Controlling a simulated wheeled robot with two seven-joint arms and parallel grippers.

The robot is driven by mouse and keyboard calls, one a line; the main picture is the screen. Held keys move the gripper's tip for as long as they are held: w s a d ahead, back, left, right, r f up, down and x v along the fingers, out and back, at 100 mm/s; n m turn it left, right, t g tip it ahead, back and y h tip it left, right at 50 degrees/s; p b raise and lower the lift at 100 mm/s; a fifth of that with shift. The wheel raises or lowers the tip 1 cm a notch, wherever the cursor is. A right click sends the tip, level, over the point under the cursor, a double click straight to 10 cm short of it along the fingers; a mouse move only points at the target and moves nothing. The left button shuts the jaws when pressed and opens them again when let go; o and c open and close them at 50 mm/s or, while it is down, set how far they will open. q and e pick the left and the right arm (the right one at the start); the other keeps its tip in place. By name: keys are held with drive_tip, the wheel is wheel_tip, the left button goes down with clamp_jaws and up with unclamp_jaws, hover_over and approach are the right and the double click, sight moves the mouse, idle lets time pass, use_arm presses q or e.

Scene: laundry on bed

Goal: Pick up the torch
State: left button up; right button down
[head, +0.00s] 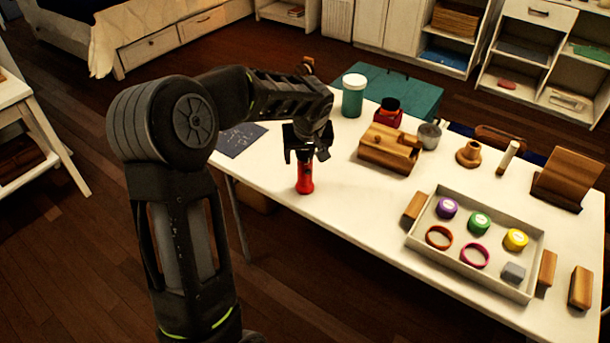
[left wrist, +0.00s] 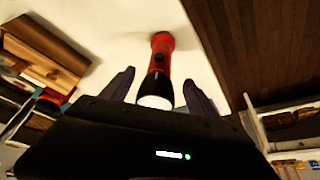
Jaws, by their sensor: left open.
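The torch (head: 305,177) is red with a black head and stands upright on the white table near its left edge. My left gripper (head: 306,156) is right above it, pointing down, with its fingers open around the torch's upper part. In the left wrist view the torch (left wrist: 161,62) lies between the two spread fingers (left wrist: 160,90), its black head and pale lens toward the palm. I cannot tell whether either finger touches it. My right gripper is not in view.
A wooden box (head: 388,150), a red jar (head: 387,115) and a teal jar (head: 354,97) stand behind the torch. A tray (head: 415,238) with several lids and rings is at the right. The white table (head: 330,215) is bare in front of the torch.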

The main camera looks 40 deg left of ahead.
sight(305, 173)
use_arm(q)
drive_tip(key=p+x, duration=0.1)
drive_tip(key=x, duration=0.4)
drive_tip(key=shift+d, duration=0.15)
idle(0.3)
clamp_jaws()
idle(0.5)
